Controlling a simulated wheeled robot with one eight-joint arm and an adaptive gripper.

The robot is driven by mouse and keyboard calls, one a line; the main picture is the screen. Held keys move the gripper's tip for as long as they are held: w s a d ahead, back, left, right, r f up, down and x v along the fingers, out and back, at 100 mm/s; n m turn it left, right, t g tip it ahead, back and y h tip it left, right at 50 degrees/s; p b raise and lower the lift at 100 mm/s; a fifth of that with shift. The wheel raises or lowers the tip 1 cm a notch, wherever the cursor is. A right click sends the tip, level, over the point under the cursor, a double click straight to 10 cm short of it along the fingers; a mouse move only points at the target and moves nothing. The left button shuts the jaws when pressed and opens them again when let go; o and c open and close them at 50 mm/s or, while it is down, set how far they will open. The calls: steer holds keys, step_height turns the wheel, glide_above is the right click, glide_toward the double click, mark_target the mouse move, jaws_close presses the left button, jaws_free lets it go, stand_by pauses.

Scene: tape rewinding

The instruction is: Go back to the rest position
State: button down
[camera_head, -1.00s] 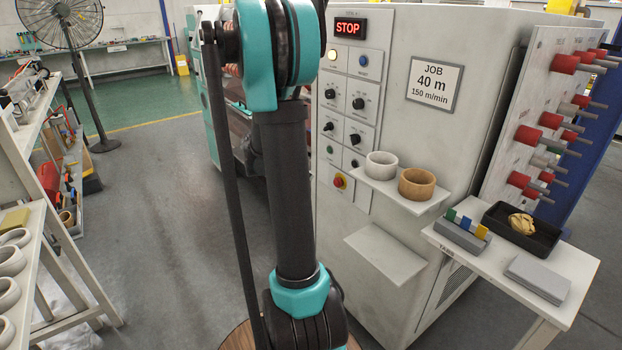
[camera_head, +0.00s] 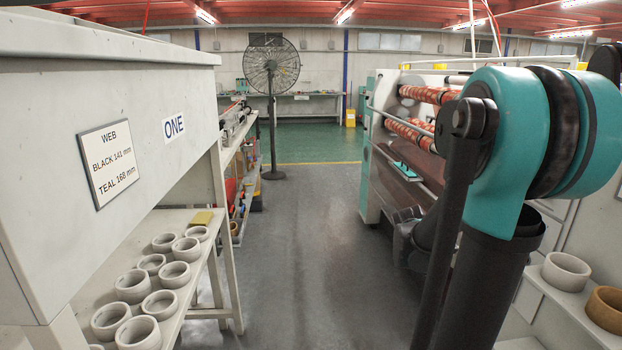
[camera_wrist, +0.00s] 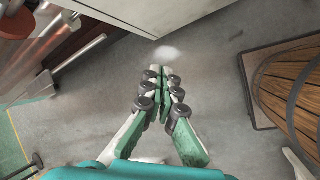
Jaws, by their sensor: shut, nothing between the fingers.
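My gripper (camera_wrist: 163,75) shows in the wrist view, its fingers together and nothing between them. It hangs over the grey floor (camera_wrist: 205,95), beside a pale machine side at the top and a brown wooden slatted thing (camera_wrist: 295,90) at the right. In the head view my arm stands at the right, in front of the rewinding machine (camera_head: 368,150) with its red patterned rolls (camera_head: 425,93). The gripper itself cannot be made out in the head view.
A shelf (camera_head: 205,245) with several pale ring cores (camera_head: 160,303) stands at the left, under a cabinet with a WEB sign (camera_head: 110,163). A pale core (camera_head: 566,272) and a brown core (camera_head: 607,308) sit at the lower right. The aisle floor (camera_head: 300,260) towards the fan (camera_head: 271,68) is clear.

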steer(key=s+a+f+m+y, duration=0.2)
steer(key=s+a+m, duration=0.3)
steer(key=a, duration=0.3)
steer(key=s+a+f+m+t+y, duration=0.1)
steer(key=s+a+f+m+y, duration=0.2)
steer(key=s+a+m, duration=0.3)
steer(key=shift+s+a+t, duration=0.3)
steer(key=shift+s+a, duration=0.5)
steer(key=shift+a, duration=0.4)
